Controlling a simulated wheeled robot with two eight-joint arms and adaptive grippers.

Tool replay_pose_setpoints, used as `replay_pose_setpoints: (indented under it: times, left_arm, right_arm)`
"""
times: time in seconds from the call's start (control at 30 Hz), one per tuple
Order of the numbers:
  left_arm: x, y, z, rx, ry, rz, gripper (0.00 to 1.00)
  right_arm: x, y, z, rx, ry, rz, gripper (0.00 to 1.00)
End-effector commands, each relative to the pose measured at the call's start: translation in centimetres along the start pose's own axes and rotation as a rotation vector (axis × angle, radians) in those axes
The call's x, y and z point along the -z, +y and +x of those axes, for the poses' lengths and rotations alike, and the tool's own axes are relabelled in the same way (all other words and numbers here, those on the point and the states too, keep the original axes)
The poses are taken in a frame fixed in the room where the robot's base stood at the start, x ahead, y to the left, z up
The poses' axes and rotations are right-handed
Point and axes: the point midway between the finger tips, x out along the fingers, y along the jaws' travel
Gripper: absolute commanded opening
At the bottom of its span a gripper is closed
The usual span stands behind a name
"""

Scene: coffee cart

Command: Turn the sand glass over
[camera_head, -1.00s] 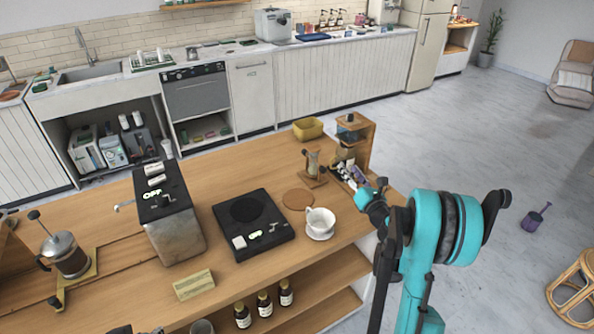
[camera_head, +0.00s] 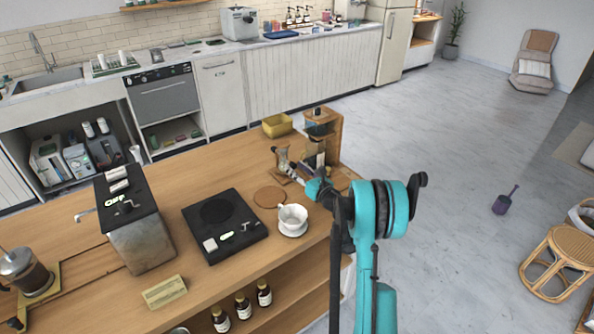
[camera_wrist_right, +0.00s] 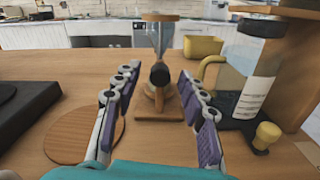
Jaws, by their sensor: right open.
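The sand glass (camera_head: 283,160) stands upright on its wooden base at the far right part of the wooden counter. In the right wrist view its clear glass (camera_wrist_right: 160,36) has a wooden top, and a dark round knob (camera_wrist_right: 160,75) faces me. My right gripper (camera_head: 294,172) is open just in front of it. In the wrist view its purple-padded fingers (camera_wrist_right: 160,88) spread to the left and right of the knob and stand, with gaps on both sides. Contact is not visible. My left gripper is not in view.
A wooden stand (camera_head: 334,135) with a glass vessel (camera_wrist_right: 238,70) is close on the right. A round cork mat (camera_wrist_right: 85,134) lies left of the gripper. A white cup (camera_head: 292,218), a black scale (camera_head: 224,228) and a yellow bin (camera_head: 277,125) are also on the counter.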

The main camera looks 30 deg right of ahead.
Motion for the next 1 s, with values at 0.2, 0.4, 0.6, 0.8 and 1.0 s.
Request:
replay_pose_setpoints:
  times: [0.2,0.4,0.6,0.8,1.0]
  left_arm:
    - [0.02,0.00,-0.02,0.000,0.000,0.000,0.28]
    - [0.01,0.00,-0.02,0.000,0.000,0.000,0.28]
    - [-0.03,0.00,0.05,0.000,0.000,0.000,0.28]
    - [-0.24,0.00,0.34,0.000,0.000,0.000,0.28]
    - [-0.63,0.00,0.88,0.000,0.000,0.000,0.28]
  right_arm:
    - [-0.03,0.00,-0.02,0.000,0.000,0.000,0.26]
    - [-0.02,0.00,-0.03,0.000,0.000,0.001,0.00]
    - [-0.01,-0.01,-0.04,0.000,0.000,0.011,0.00]
    - [0.06,-0.04,-0.03,0.000,0.000,0.078,0.00]
    - [0.13,-0.08,-0.02,0.000,0.000,0.217,0.00]
